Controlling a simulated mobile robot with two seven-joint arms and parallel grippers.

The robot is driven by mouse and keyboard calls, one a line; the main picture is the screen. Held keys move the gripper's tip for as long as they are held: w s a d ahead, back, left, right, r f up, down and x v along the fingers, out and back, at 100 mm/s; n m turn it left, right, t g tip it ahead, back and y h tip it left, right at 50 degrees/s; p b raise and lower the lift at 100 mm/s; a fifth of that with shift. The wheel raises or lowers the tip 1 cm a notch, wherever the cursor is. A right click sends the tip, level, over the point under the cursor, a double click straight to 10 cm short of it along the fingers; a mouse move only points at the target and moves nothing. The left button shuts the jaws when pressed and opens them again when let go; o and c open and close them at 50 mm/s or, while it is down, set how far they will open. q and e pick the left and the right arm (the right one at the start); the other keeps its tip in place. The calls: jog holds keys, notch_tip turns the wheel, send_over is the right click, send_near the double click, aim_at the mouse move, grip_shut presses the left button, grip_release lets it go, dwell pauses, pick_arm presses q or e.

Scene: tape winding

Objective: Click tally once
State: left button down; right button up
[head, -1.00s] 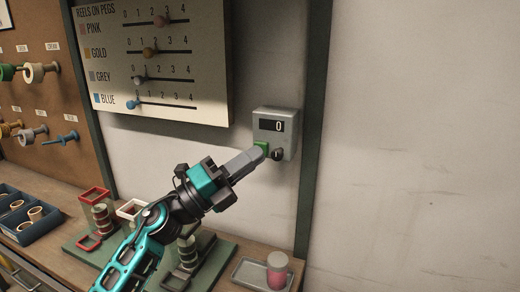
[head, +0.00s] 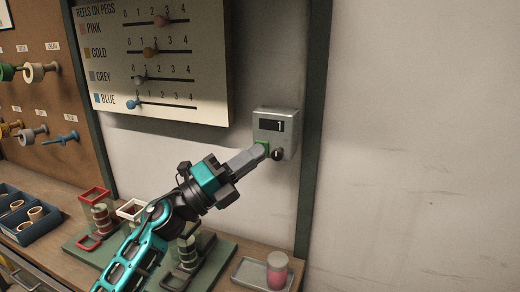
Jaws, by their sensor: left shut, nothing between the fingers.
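The tally counter (head: 285,116) is a grey box fixed to the wall at the picture's centre right. Its dark display (head: 271,126) reads 1. Below the display are a green button (head: 263,146), partly hidden by my fingertips, and a dark knob (head: 277,155) to its right. My left gripper (head: 260,152) is shut and empty, with its fingertips against the green button. My right gripper is out of view.
A board with sliders (head: 205,60) hangs to the left of the counter. On the bench below are a green fixture (head: 215,262) with stacked reels, a blue bin (head: 40,228) and a grey tray (head: 243,272) holding a pink-filled jar (head: 277,272). A dark green post stands right of the counter.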

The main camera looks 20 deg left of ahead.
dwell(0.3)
pick_arm(q)
jog(key=shift+s, duration=0.95)
jog(key=s, duration=0.5)
jog(key=shift+d+p, duration=0.15)
jog(key=shift+p, duration=0.25)
dwell(0.4)
